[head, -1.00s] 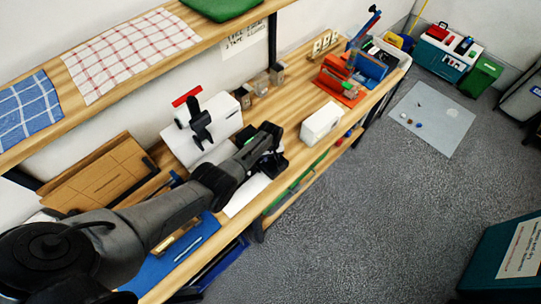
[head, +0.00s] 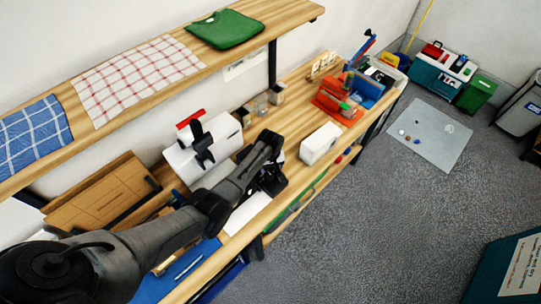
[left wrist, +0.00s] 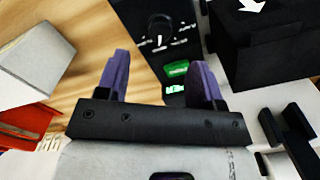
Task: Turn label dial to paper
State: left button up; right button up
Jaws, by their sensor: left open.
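The label dial (left wrist: 160,27) is a round black knob with a white pointer line, on a dark panel (left wrist: 147,55) in the left wrist view. White tick marks surround it; their labels are too small to read. A green button (left wrist: 177,69) and a small lit green display sit below it on the panel. My left gripper (left wrist: 162,62) is open, its purple fingers either side of the panel's lower part, with the dial beyond the tips and nothing between them. In the head view my left gripper (head: 271,181) is over the bench at a small black device, mostly hidden by the arm.
A white machine with a red lever (head: 203,158) stands left of the gripper. A white box (head: 320,143) stands to its right. A black box with a white arrow (left wrist: 268,50) is close on the right in the wrist view. A shelf (head: 255,32) runs above the bench.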

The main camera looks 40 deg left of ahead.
aim_at(271, 176)
pick_arm(q)
notch_tip(271, 176, up, 7)
jog(key=shift+f, duration=0.2)
dwell(0.6)
